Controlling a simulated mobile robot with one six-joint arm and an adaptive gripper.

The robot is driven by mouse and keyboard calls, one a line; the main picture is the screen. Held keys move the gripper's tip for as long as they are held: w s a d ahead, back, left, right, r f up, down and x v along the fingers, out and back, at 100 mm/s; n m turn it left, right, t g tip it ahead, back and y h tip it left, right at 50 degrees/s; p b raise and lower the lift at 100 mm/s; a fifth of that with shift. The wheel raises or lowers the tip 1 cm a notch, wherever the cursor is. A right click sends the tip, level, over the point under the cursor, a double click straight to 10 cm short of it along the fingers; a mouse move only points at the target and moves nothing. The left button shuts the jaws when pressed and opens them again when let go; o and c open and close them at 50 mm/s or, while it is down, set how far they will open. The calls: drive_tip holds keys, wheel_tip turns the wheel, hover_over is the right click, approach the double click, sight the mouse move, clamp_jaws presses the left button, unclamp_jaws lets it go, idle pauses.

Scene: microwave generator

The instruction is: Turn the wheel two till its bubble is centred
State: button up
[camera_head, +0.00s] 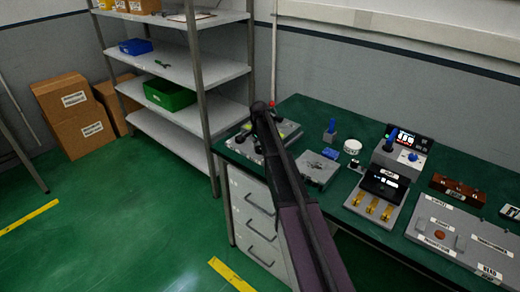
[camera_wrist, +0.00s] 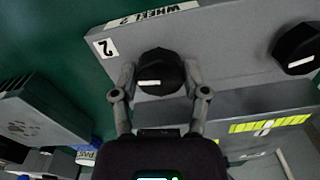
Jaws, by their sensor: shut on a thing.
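Wheel two (camera_wrist: 160,72) is a black knob with a white mark, on a grey plate (camera_wrist: 225,48) that bears the label "WHEEL 2" (camera_wrist: 152,16) and a "2" tag. My gripper (camera_wrist: 160,82) has one finger on each side of the knob and is shut on it. A yellow-green bubble vial (camera_wrist: 270,124) lies to the lower right in the wrist view. A pale spot shows near the vial's middle, but I cannot tell exactly how it sits against the dark lines. In the head view my arm hides most of the wheel plate (camera_head: 240,139).
A second black knob (camera_wrist: 297,48) sits right of wheel two. On the green bench (camera_head: 300,108) in the head view, a grey box (camera_head: 316,172), a blue item (camera_head: 328,153) and a switch panel (camera_head: 375,195) stand to the right. A shelf rack (camera_head: 180,60) stands left.

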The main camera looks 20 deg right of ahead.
drive_tip(key=o, duration=1.1)
drive_tip(key=shift+o, duration=0.2)
drive_tip(key=shift+n, duration=0.4)
